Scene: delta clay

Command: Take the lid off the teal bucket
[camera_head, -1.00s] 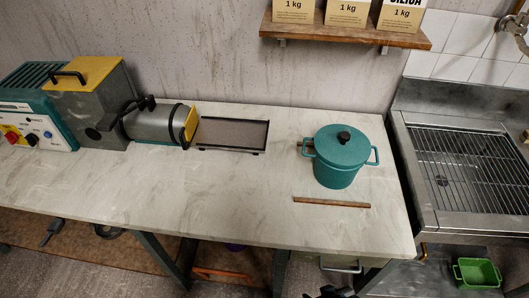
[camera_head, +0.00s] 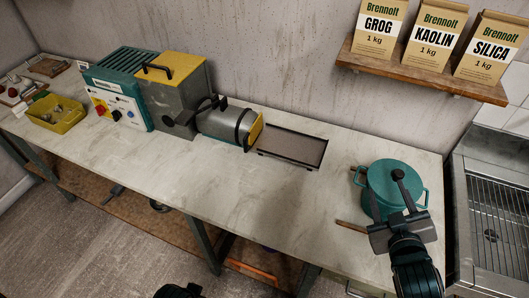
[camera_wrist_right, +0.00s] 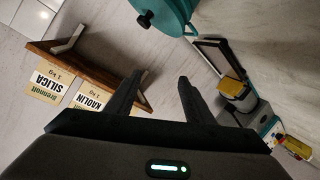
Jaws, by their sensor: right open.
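The teal bucket (camera_head: 384,205) stands upright on the worktable's right part. Its teal lid (camera_head: 384,176) is on top, with a black knob (camera_head: 398,174) in the middle. My right gripper (camera_head: 392,197) comes in from the bottom right and partly covers the bucket's front in the head view. In the right wrist view its two fingers (camera_wrist_right: 159,78) are apart with nothing between them. There the bucket (camera_wrist_right: 172,10) and knob (camera_wrist_right: 145,19) lie beyond the fingertips, at the top edge. My left gripper cannot be made out.
The worktable (camera_head: 215,182) is clear left of the bucket. A wooden stick (camera_head: 350,226) lies in front of the bucket. A flat tray (camera_head: 292,147) and a grey machine (camera_head: 180,95) stand further left.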

